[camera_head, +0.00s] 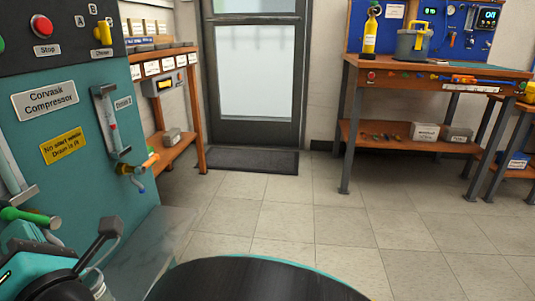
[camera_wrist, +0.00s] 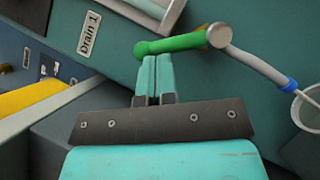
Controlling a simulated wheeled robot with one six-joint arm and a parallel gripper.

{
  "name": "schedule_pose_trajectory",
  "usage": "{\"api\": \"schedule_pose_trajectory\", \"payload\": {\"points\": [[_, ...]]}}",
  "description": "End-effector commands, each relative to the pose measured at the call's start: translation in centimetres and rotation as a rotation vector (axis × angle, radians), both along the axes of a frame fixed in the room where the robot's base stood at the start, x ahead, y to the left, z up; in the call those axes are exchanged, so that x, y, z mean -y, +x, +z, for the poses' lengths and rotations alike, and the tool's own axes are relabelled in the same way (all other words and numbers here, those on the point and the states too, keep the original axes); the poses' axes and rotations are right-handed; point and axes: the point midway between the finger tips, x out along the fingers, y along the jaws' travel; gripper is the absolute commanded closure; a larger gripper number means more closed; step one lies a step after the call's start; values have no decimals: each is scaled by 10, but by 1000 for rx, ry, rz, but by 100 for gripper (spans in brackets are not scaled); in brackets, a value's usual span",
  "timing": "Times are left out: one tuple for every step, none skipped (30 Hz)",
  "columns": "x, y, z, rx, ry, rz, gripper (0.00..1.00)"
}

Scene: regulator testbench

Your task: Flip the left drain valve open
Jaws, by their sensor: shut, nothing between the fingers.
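The left drain valve has a green lever handle (camera_head: 28,216), low on the left of the teal compressor panel in the head view. In the wrist view the green handle (camera_wrist: 172,45) runs left from the valve's round grey end (camera_wrist: 219,36), near the "Drain 1" label (camera_wrist: 90,33). My gripper (camera_wrist: 151,58) is shut and empty. Its teal fingertips are at the green handle's outer part and overlap its lower edge in the picture. I cannot tell whether they touch it. In the head view the handle is partly cut off by the frame's edge.
A spout with a blue band (camera_wrist: 289,83) leads from the valve to a grey cup (camera_wrist: 312,106). The right drain valve has an orange handle (camera_head: 151,160). A yellow sign (camera_head: 63,147) is on the teal panel. Open tiled floor (camera_head: 310,225) lies to the right.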

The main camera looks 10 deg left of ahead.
Motion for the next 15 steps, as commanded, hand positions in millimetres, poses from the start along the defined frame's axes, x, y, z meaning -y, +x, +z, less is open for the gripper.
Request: {"api": "schedule_pose_trajectory", "payload": {"points": [[-1, 0, 6, -28, 2, 3, 100], [-1, 0, 8, -47, 2, 2, 100], [0, 1, 10, -73, 2, 2, 100], [-1, 2, 11, -95, 2, 2, 100], [0, 3, 13, -117, 1, 2, 100], [0, 4, 15, -151, 1, 2, 100], [0, 5, 17, -177, 1, 2, 100], [0, 6, 19, -204, 0, 2, 100], [0, 8, 21, -242, -1, 1, 100], [0, 9, 23, -269, -1, 1, 100], [0, 10, 24, -297, -2, 1, 100], [0, 12, 26, -332, -2, 1, 100], [0, 13, 27, -358, -3, 0, 100], [0, 14, 27, -384, -2, 1, 100], [0, 16, 29, -414, -2, 0, 100]]}}
